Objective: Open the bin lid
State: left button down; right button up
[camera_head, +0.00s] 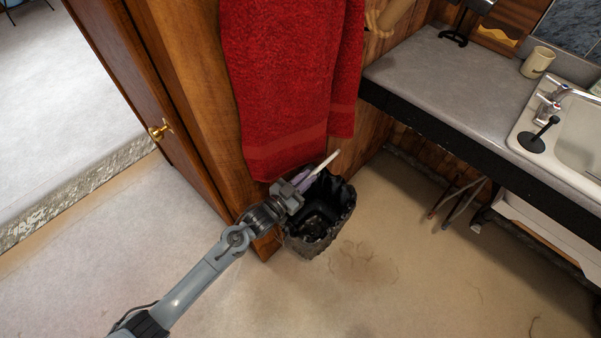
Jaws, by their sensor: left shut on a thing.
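The bin (318,238) stands on the floor below the red towel, against the wooden wall. It has a dark, crumpled liner, and its mouth is open to view. A thin pale strip (327,161), which looks like the bin lid seen nearly edge-on, rises at a slant over the bin's back left rim. My left gripper (304,183) is at the bin's upper left rim, shut on the lower end of this strip. The fingertips are small and partly hidden, so the exact contact is unclear. My right gripper is not in view.
A red towel (290,70) hangs just behind the gripper. A wooden door with a brass knob (160,130) stands to the left. A grey counter (455,85) with a sink (575,140) juts out at the right. The floor in front of the bin is clear.

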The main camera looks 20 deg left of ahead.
pick_arm(q)
jog(key=shift+s+d+f, duration=0.25)
jog(key=shift+d+f, duration=0.1)
jog(key=shift+d, duration=0.2)
jog(key=c, duration=1.2)
grip_release()
jog(key=shift+a+r, duration=0.1)
jog(key=p+v, duration=0.1)
jog(key=v, duration=0.9)
jog(key=shift+s+a, duration=0.1)
jog(key=shift+s, duration=0.25)
